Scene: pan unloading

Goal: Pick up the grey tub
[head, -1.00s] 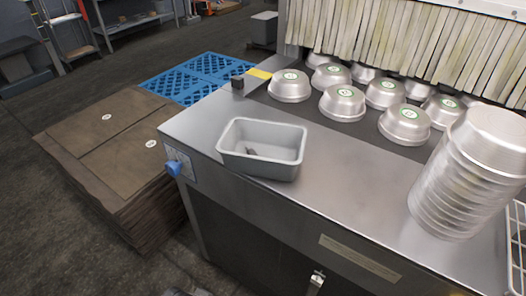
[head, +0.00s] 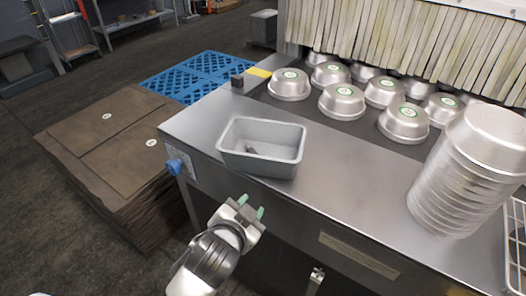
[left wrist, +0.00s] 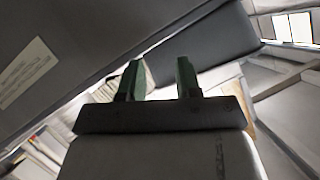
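The grey tub (head: 262,163) is a rectangular open container standing upright near the front left edge of the steel counter in the head view. A small dark thing lies on its floor; I cannot tell what it is. My left gripper (head: 251,207) is in front of the counter, below and apart from the tub. Its green-tipped fingers are spread with nothing between them. The left wrist view also shows the open, empty fingers (left wrist: 159,80), with the tub not recognisable there. My right gripper is not in view.
The steel counter (head: 340,190) is bare right of the tub. A tall stack of metal pans (head: 462,175) stands at its right, and several upturned pans (head: 342,101) sit behind. A blue knob (head: 174,167) juts from the left side. Stacked brown sheets (head: 110,150) lie left.

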